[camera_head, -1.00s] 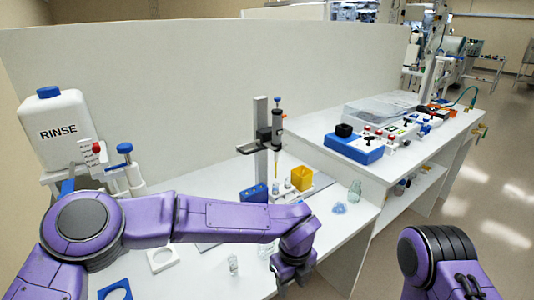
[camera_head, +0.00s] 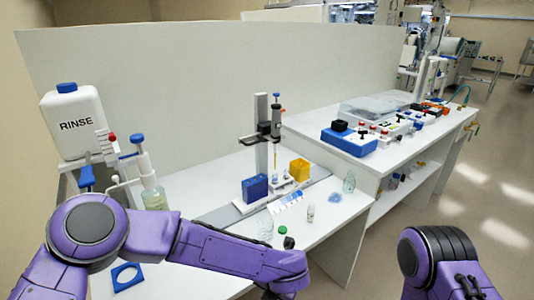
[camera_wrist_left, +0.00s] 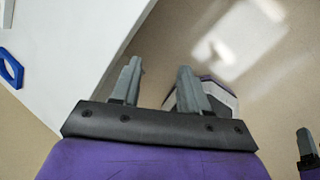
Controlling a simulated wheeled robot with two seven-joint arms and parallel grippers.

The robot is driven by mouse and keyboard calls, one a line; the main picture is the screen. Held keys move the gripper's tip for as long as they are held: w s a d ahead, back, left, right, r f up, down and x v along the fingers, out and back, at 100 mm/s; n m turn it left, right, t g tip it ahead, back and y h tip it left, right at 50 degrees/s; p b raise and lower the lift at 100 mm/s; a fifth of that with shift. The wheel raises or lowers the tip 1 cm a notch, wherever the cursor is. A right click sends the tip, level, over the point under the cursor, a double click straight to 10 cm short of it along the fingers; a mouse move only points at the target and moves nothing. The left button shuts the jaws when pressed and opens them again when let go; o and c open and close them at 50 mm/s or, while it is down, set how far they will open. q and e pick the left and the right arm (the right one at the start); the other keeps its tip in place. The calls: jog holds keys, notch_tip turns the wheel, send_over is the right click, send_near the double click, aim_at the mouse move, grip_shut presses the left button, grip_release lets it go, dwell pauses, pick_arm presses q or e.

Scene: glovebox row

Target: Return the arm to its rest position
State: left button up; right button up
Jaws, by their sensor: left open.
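My left arm (camera_head: 215,248) reaches across the front of the white bench in the head view, low over its front edge. Its gripper is cut off at the bottom of that view. In the left wrist view my left gripper (camera_wrist_left: 160,76) is open with nothing between its fingers, pointing over floor beside the bench edge. My right arm (camera_head: 440,265) is folded at the bottom right of the head view. Part of what looks like my right gripper (camera_wrist_left: 306,145) shows at the right edge of the left wrist view; its jaw state is hidden.
The bench (camera_head: 335,232) carries a RINSE bottle (camera_head: 75,120), a pipette stand (camera_head: 262,135), a blue rack (camera_head: 254,188), a yellow box (camera_head: 299,170), a clear bottle (camera_head: 265,224), and a blue ring (camera_head: 127,276). Floor (camera_head: 480,200) at the right is clear.

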pick_arm(q)
jog(key=s+a+f+m+t, duration=0.1)
jog(key=s+a+f+m, duration=0.4)
jog(key=a+f+m, duration=0.3)
jog(key=s+a+f+m+t, duration=0.1)
jog(key=s+a+f+m, duration=0.5)
jog(key=m, duration=0.3)
jog(key=s+a+f+m+g+y, duration=0.1)
jog(key=s+a+m, duration=0.5)
jog(key=s+a, duration=0.9)
jog(key=shift+s+a+f+m+g+y, duration=0.15)
jog(key=shift+a+f+m+g+y, duration=0.2)
jog(key=shift+a+f+g, duration=0.65)
